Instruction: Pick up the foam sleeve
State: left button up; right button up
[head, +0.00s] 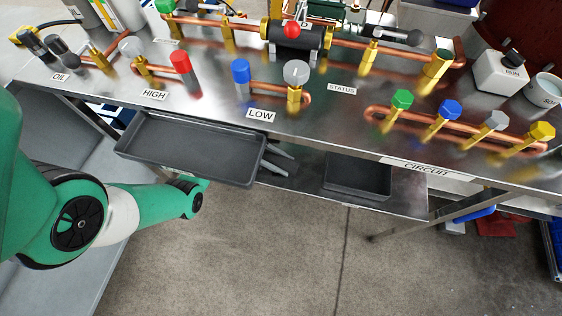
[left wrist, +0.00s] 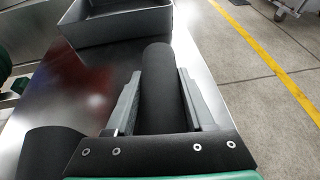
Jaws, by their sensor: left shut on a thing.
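The foam sleeve (left wrist: 162,90) is a black cylinder in the left wrist view, lying lengthwise between the two grey fingers of my left gripper (left wrist: 157,100). The gripper is shut on it. In the head view my left gripper (head: 280,158) shows as two grey fingertips below the bench's front edge, just right of a dark tray, over the lower shelf. The tray hides most of my wrist there, and I cannot make out the sleeve in that view. My right gripper is in neither view.
The dark tray (head: 195,151) is close to my left wrist. A dark open bin (head: 357,178) stands on the lower shelf (head: 408,190); a grey bin (left wrist: 118,22) shows ahead of the fingers. Another dark rounded thing (left wrist: 48,150) lies at lower left. Fittings crowd the bench top (head: 325,110).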

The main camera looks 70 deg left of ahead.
aim_at(283, 161)
pick_arm(q)
notch_tip(283, 161, up, 10)
jog(key=p, duration=0.6)
jog(key=shift+f, duration=0.2)
jog(key=shift+r, duration=0.2)
